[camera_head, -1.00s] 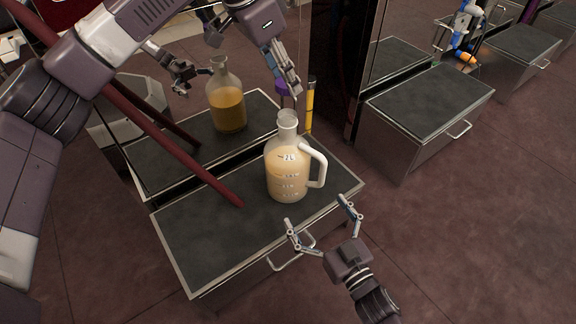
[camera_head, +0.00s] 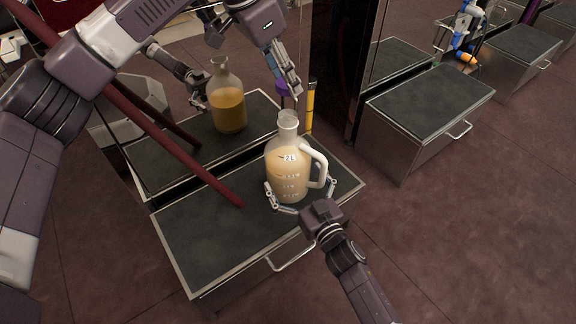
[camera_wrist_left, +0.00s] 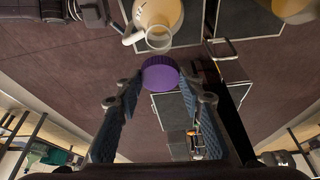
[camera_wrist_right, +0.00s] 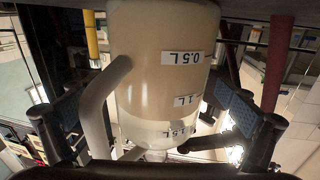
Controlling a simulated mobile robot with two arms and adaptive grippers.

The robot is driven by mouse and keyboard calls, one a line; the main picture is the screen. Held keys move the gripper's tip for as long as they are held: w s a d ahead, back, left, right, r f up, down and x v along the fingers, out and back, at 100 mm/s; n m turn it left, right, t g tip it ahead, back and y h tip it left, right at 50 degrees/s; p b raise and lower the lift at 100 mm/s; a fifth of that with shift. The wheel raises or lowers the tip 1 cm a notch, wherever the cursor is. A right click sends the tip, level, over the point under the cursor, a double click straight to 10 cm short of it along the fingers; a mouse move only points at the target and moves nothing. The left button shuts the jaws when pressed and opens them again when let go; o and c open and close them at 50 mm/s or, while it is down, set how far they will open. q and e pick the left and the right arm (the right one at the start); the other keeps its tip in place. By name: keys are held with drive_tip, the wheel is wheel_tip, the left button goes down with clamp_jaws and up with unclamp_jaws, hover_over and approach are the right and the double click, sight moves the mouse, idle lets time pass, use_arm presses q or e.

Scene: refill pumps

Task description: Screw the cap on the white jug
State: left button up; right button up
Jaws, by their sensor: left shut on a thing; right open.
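The white jug (camera_head: 287,180), translucent with a white handle and pale orange liquid, stands upright on a dark-topped metal cabinet (camera_head: 205,250). Its open mouth shows in the left wrist view (camera_wrist_left: 158,38). My left gripper (camera_head: 292,88) is shut on the purple cap (camera_wrist_left: 160,75) and holds it above and behind the jug's mouth, apart from it. The cap (camera_head: 283,89) is partly hidden in the head view. My right gripper (camera_head: 301,196) is open, its fingers on either side of the jug's lower body. In the right wrist view the jug (camera_wrist_right: 160,60) fills the space between them; contact is unclear.
A mirror-like panel behind the cabinet shows a reflected jug (camera_head: 228,108) and gripper. A dark red bar (camera_head: 170,145) crosses the left side of the head view. A yellow post (camera_head: 310,105) stands behind the jug. Another cabinet (camera_head: 425,105) is at the right, with open floor in front.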

sight(283, 95)
drive_tip(key=c, duration=1.7)
drive_tip(key=shift+o, duration=0.2)
use_arm(q)
drive_tip(key=f, duration=0.5)
drive_tip(key=shift+w+a, duration=0.2)
drive_tip(key=shift+f, duration=0.85)
use_arm(e)
drive_tip(key=shift+d, duration=0.1)
use_arm(q)
drive_tip(key=shift+f, duration=0.55)
